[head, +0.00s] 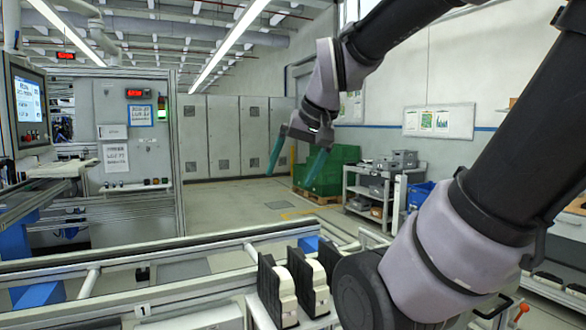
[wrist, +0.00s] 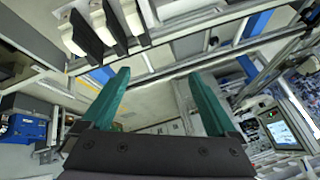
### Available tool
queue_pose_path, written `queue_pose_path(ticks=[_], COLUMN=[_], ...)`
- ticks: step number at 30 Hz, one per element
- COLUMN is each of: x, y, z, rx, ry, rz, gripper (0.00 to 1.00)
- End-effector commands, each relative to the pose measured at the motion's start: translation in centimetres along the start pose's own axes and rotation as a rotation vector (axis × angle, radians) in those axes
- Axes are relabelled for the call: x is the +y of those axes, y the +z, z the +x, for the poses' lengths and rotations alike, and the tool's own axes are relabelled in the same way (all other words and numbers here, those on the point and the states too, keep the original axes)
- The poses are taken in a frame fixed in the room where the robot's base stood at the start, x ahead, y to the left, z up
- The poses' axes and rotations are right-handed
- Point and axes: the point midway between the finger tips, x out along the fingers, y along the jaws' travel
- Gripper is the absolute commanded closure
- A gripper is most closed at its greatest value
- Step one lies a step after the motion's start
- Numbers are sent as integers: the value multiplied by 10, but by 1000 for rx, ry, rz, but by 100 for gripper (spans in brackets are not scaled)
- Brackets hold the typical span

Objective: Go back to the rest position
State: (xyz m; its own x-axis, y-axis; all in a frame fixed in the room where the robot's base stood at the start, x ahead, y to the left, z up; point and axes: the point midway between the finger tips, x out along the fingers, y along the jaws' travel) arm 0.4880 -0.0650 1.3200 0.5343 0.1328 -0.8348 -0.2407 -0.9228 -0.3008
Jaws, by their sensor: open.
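My gripper (head: 296,158) is raised in the air near the middle of the head view. Its two green fingers are spread apart with nothing between them. The wrist view shows the same open, empty gripper (wrist: 161,98). My arm comes in from the right of the head view and bends over at the top. The gripper is apart from everything around it.
Black-and-white parts (head: 284,290) stand on the conveyor frame (head: 190,288) at the front. Green crates (head: 336,170) on a pallet and a grey cart (head: 378,190) stand behind. A control cabinet (head: 132,125) and monitor (head: 28,105) are at left. The floor between is clear.

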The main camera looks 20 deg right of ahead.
Motion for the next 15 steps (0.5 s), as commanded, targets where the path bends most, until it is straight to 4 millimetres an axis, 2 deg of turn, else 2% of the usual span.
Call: queue_pose_path(ticks=[4, 15], x=[-4, -5], y=[13, 15], z=[-14, -15], rx=[29, 32], ry=[-46, -53], rz=[27, 33], gripper=[7, 7])
